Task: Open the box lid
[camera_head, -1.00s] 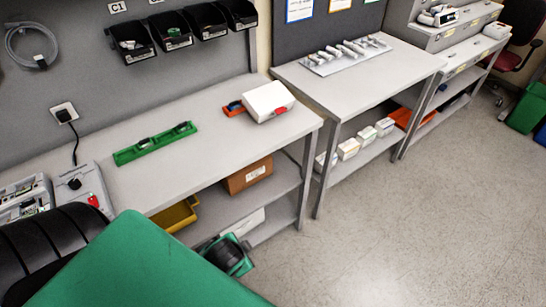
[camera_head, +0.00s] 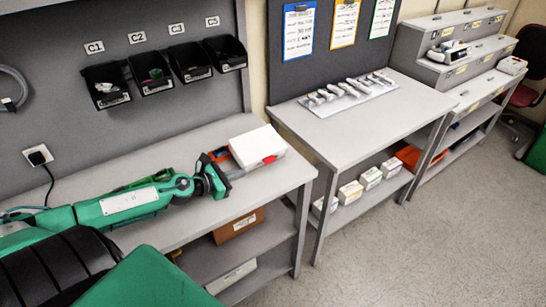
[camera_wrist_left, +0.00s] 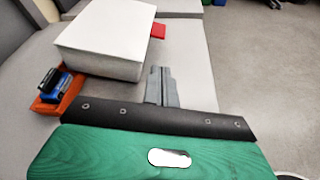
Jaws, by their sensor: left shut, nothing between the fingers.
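The white box (camera_head: 257,142) sits near the right end of the workbench, its lid closed, with a red tab (camera_head: 270,160) at its front. In the left wrist view the box (camera_wrist_left: 108,38) is at upper left, with the red tab (camera_wrist_left: 158,30) beyond its right side. My left gripper (camera_head: 234,174) is just left of and in front of the box. In the left wrist view its fingers (camera_wrist_left: 160,82) are shut and empty, pointing along the box's near right side, apparently apart from it. My right gripper is not in view.
An orange-red tray with a blue item (camera_wrist_left: 60,88) stands beside the box. My left arm partly covers the green tray (camera_head: 160,177). Black bins (camera_head: 107,86) hang on the wall. A second table (camera_head: 365,122) holding a rack of parts (camera_head: 345,94) is to the right.

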